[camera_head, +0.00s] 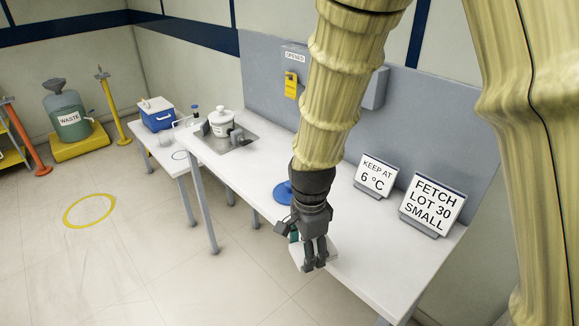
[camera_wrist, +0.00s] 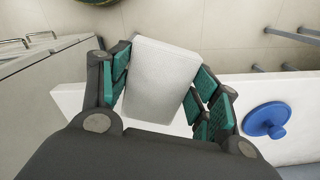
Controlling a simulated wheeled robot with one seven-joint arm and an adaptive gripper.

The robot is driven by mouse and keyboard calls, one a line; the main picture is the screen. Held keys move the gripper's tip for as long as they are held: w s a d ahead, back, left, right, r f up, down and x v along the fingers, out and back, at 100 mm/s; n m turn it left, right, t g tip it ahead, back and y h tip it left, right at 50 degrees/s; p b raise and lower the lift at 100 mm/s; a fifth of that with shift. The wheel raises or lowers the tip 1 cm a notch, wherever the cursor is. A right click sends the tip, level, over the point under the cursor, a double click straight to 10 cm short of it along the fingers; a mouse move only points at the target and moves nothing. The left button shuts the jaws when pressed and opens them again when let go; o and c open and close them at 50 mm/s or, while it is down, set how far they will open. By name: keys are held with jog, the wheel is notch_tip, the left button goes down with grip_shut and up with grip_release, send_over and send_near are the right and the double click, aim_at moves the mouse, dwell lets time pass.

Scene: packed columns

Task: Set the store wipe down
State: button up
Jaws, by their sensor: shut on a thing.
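The store wipe is a white, rounded rectangular block (camera_wrist: 160,78) in the wrist view. My gripper (camera_wrist: 163,85) is shut on it, with teal finger pads against its two sides. In the head view my gripper (camera_head: 314,262) points down over the front edge of the white bench (camera_head: 345,255). A white patch by the fingers there is probably the wipe, mostly hidden by my gripper. The wipe's far end reaches past the bench edge over the floor in the wrist view. I cannot tell whether it touches the bench.
A blue round lid with a knob (camera_wrist: 267,120) lies on the bench beside my gripper. Two signs (camera_head: 432,205) stand at the back right. A white pot (camera_head: 222,122) stands at the far left end. A blue cooler (camera_head: 157,114) sits on a lower side table.

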jog(key=s+d+n+p, duration=0.1)
jog(key=s+d+n, duration=0.3)
jog(key=s+d, duration=0.15)
jog(key=p, duration=0.4)
send_over(336, 240)
notch_tip(336, 240, down, 2)
jog(key=shift+a+f, duration=0.1)
jog(key=shift+f, duration=0.1)
jog(key=shift+f+p, duration=1)
jog(key=shift+f, duration=0.8)
jog(key=o, duration=0.9)
jog(key=shift+f, duration=0.1)
jog(key=shift+r+b, duration=1.7)
jog(key=shift+r, duration=4.45)
